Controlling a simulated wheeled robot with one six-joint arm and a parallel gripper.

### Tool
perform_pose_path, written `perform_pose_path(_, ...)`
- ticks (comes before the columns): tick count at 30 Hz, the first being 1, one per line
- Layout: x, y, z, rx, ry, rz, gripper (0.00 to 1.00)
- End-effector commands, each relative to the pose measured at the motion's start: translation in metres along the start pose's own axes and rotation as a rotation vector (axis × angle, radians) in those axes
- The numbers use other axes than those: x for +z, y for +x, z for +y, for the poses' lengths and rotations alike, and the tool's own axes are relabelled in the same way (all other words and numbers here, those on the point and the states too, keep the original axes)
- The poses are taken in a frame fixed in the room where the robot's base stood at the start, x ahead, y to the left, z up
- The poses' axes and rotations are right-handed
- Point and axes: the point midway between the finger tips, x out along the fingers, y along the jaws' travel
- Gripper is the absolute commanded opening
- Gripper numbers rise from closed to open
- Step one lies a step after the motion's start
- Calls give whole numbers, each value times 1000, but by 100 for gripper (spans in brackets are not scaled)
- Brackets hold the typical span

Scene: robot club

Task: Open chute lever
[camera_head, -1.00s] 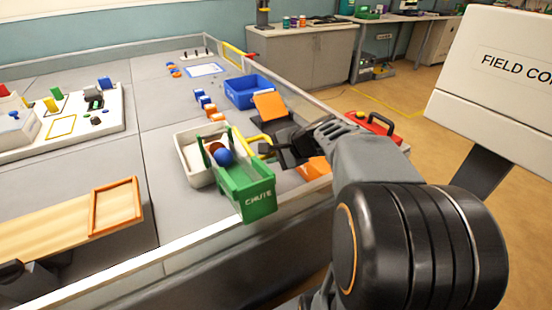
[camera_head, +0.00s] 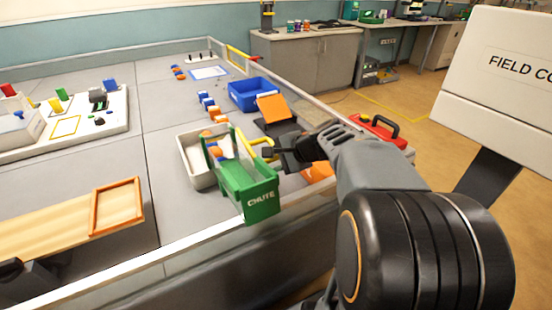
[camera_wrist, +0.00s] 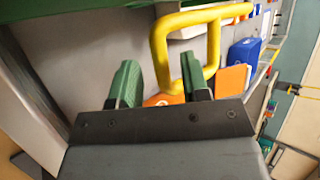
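The green chute (camera_head: 250,195) stands at the front edge of the field, its label facing me. Its yellow lever (camera_head: 262,140) sticks out to the right. The lever shows in the wrist view as a bent yellow bar (camera_wrist: 160,45). My gripper (camera_head: 267,152) is beside the lever, to the right of the chute. In the wrist view my gripper (camera_wrist: 160,72) has its two green-padded fingers apart with nothing held between them. The lever lies beyond the fingertips, overlapping the right one; I cannot tell whether they touch. Blue and orange balls (camera_head: 215,152) show at the chute's far end.
A white tray (camera_head: 189,165) sits left of the chute. A wooden ramp (camera_head: 60,217) is at front left.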

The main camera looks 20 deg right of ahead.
Motion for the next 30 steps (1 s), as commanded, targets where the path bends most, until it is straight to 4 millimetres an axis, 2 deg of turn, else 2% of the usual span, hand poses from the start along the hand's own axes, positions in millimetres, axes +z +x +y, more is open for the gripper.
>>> perform_pose_path(7,0,-2,-1,-2,-1,3,42)
perform_pose_path(11,0,-15,-3,-5,0,5,42)
perform_pose_path(24,0,-102,-3,-4,1,6,42)
perform_pose_path(30,0,-127,-2,-2,-1,4,42)
